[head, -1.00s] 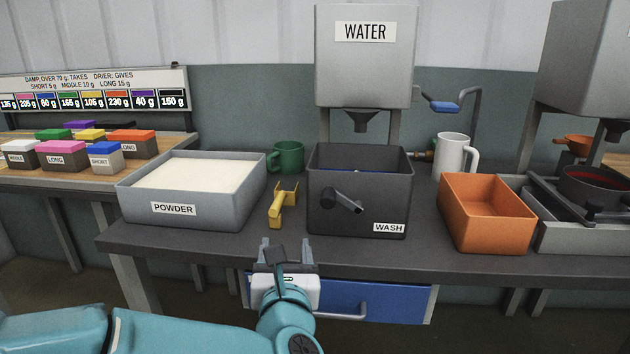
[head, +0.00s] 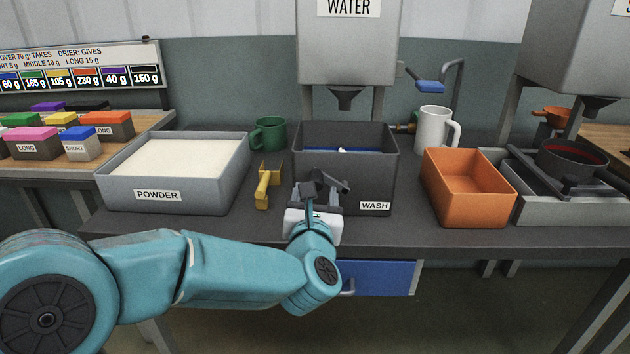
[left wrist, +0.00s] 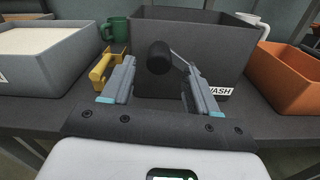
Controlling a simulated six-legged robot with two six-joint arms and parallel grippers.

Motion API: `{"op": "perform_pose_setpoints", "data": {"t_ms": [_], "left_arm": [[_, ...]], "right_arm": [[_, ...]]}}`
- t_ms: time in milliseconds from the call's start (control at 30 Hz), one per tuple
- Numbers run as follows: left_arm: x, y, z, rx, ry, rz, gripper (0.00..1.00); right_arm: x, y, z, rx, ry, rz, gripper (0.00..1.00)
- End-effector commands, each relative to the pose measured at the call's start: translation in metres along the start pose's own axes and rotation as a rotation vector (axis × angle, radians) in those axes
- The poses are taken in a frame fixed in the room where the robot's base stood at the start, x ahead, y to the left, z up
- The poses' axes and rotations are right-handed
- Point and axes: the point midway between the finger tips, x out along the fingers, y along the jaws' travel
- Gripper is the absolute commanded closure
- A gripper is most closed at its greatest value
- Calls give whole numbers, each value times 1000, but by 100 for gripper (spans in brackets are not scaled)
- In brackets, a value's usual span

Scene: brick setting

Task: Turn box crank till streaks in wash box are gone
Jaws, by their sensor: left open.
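The wash box (head: 372,178) is a dark grey open box labelled WASH on the bench. A little blue and white shows inside it; I cannot make out any streaks. Its crank, on the front wall, is partly behind my gripper in the head view. In the left wrist view the crank's black knob (left wrist: 159,57) points toward me, with its arm running to the right. My left gripper (head: 318,187) is open in front of the box. In the left wrist view its fingers (left wrist: 160,80) stand either side of the knob, with gaps showing. My right gripper is out of view.
A grey powder box (head: 170,196) and a yellow scoop-like tool (head: 264,186) stand left of the wash box. A green mug (head: 269,134) is behind. A white mug (head: 433,128) and an orange bin (head: 465,200) stand right. The water tank (head: 348,50) hangs above.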

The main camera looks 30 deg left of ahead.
Motion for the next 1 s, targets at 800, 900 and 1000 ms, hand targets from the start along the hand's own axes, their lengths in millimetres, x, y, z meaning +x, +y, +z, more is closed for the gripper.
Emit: {"op": "perform_pose_setpoints", "data": {"t_ms": [800, 900, 1000], "left_arm": [[52, 2, 0, -1, 0, 0, 93], [52, 2, 0, -1, 0, 0, 100], [52, 2, 0, 0, 0, 0, 100]], "right_arm": [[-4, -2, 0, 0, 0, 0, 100], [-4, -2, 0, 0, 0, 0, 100], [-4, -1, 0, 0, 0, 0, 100]]}}
